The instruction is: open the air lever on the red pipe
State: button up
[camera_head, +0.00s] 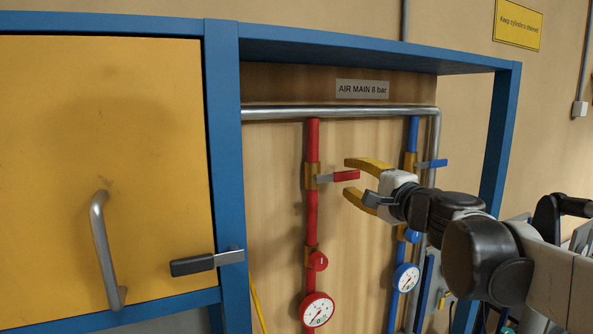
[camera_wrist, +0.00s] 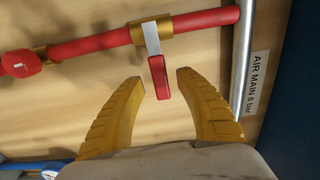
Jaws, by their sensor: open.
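The red pipe (camera_head: 312,215) runs down the wooden back panel from a horizontal steel pipe; it also shows in the wrist view (camera_wrist: 100,42). Its air lever (camera_head: 338,176) has a red grip and sticks out to the right, across the pipe, from a brass valve body (camera_head: 311,176). In the wrist view the lever's red grip (camera_wrist: 159,77) points toward my gripper, between the two finger lines. My gripper (camera_head: 352,178) is open, its yellow fingers pointing left at the lever's end. In the wrist view the fingers (camera_wrist: 162,84) stand either side of the grip, with gaps on both sides.
A blue pipe (camera_head: 412,135) with a blue lever (camera_head: 431,163) stands just behind and right of my gripper. A red-rimmed gauge (camera_head: 317,310) and a red knob (camera_head: 318,261) sit lower down. A yellow cabinet door (camera_head: 100,130) is at left; a blue frame surrounds the panel.

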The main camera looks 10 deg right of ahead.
jog(key=shift+x, duration=1.15)
jog(key=shift+s, duration=0.1)
grip_shut()
